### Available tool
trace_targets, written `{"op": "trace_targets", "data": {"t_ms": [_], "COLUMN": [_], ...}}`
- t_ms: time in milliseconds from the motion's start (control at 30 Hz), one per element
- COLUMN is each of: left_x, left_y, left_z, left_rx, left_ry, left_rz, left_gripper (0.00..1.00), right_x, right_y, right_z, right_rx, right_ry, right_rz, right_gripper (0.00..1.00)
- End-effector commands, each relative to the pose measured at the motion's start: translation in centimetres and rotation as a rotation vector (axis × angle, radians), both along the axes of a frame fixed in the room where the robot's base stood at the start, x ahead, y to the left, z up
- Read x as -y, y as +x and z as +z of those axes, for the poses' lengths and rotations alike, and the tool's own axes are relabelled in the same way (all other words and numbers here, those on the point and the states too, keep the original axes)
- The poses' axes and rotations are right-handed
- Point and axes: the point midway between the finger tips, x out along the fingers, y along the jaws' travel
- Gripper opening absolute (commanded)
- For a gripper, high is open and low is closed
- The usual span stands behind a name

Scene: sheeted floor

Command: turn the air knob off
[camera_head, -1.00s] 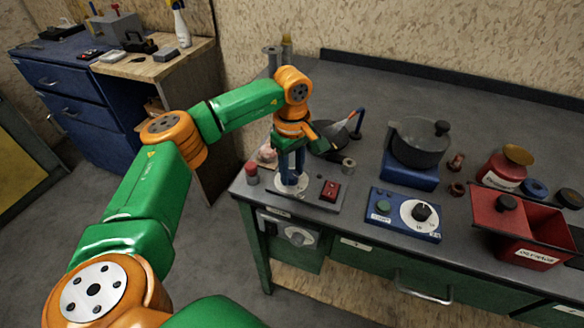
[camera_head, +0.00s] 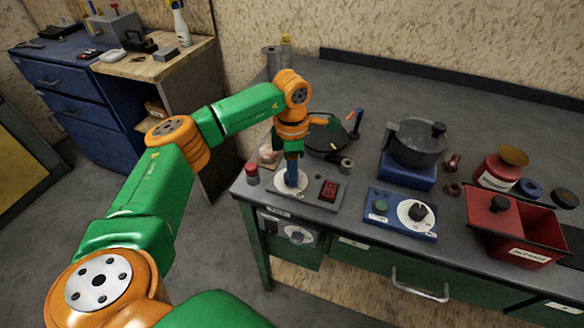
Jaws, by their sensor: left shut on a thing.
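A grey control panel on the bench's left front corner carries a round white dial plate (camera_head: 284,188) with a knob position under my left gripper. My left gripper (camera_head: 291,183) comes down from above, its blue fingers shut on the dial's knob. The fingers hide most of the knob, so its pointing direction cannot be told. The panel's labels are too small to read, so I cannot confirm that this is the air knob. My right gripper is not in view.
Beside the dial are a red switch (camera_head: 329,190) and a red-capped post (camera_head: 252,174). A blue box (camera_head: 400,230) with another white dial stands to the right. A pan (camera_head: 340,150), a pot (camera_head: 417,148) and a red bin (camera_head: 520,248) are on the bench (camera_head: 365,90).

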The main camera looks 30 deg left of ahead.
Motion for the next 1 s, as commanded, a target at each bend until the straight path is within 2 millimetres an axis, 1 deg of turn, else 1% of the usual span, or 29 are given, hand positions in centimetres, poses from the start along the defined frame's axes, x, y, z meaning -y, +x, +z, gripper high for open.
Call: {"op": "trace_targets", "data": {"t_ms": [600, 800, 1000], "left_x": [-0.1, -0.1, -0.1], "left_y": [-0.1, 0.0, 0.0], "left_z": [0.0, 0.0, -0.1], "left_rx": [-0.004, -0.004, -0.004], "left_ry": [0.002, 0.002, 0.0], "left_rz": [0.567, 0.711, 0.81], "left_gripper": [0.0, 0.0, 0.0], "right_x": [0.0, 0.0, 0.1], "right_y": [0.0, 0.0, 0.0], "right_z": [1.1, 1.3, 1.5], "right_rx": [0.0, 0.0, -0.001], "right_ry": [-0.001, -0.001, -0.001], "right_rz": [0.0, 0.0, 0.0], "right_gripper": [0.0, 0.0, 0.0]}}
